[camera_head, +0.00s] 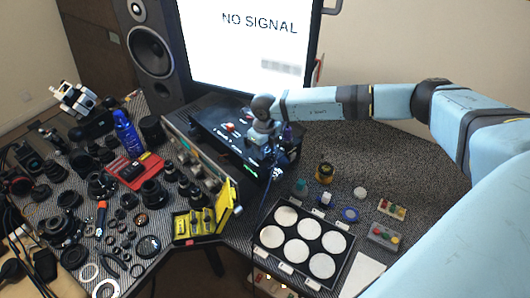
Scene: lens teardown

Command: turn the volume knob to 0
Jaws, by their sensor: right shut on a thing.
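A black box (226,134) with small coloured controls on its top stands on the desk in front of the monitor. My right gripper (268,150) points down at the right part of this box, at its top and front edge. It is shut on a small knob there, which the fingers and wrist mostly hide. I cannot read the knob's marking or its setting. My left gripper is not in view.
A large monitor (250,45) reading "NO SIGNAL" and a speaker (150,45) stand behind. Many lens parts crowd the left desk, with a red tray (122,172) and a yellow case (183,234). A tray of white discs (258,238) lies in front.

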